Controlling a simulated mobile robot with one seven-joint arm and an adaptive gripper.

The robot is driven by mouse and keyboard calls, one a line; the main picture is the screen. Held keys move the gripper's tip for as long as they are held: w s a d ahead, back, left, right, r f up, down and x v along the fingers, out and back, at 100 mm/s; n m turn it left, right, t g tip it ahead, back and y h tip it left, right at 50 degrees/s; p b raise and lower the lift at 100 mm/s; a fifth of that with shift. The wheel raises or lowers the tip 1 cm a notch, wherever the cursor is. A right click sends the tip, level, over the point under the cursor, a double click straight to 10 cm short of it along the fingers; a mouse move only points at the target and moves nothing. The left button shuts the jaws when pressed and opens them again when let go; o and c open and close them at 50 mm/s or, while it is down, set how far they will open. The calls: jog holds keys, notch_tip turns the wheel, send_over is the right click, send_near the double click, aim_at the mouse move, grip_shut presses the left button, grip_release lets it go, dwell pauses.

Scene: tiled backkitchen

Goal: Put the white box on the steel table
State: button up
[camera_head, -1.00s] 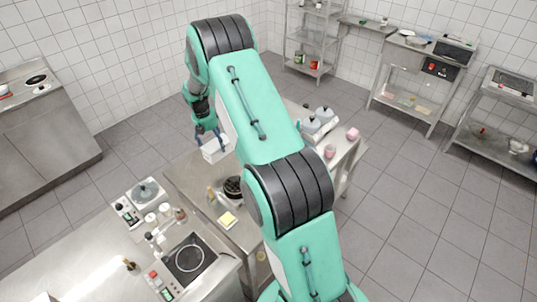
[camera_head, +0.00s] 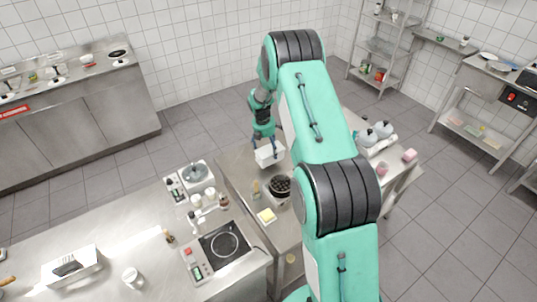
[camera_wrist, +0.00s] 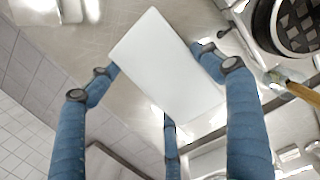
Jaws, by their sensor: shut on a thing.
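The white box (camera_head: 268,154) is held in my gripper (camera_head: 266,142) over the back left part of the steel table (camera_head: 238,172). In the wrist view the white box (camera_wrist: 168,68) lies between the blue fingers of my gripper (camera_wrist: 165,85), which are closed around its sides. The steel table (camera_wrist: 95,30) shows beneath it. I cannot tell whether the box touches the table top or hangs just above it.
Grey canisters (camera_head: 375,133) and pink items (camera_head: 409,155) are at the right. A counter with a hob (camera_head: 224,243) is at the front left.

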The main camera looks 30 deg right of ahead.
jog(key=shift+f, duration=1.8)
jog(key=shift+f, duration=0.15)
jog(key=o, duration=1.6)
jog(key=shift+c, duration=0.2)
jog(key=r, duration=0.4)
jog(key=a+r, duration=0.1)
jog(key=r, duration=0.7)
jog(key=shift+a+b, duration=0.3)
jog(key=shift+a, duration=0.1)
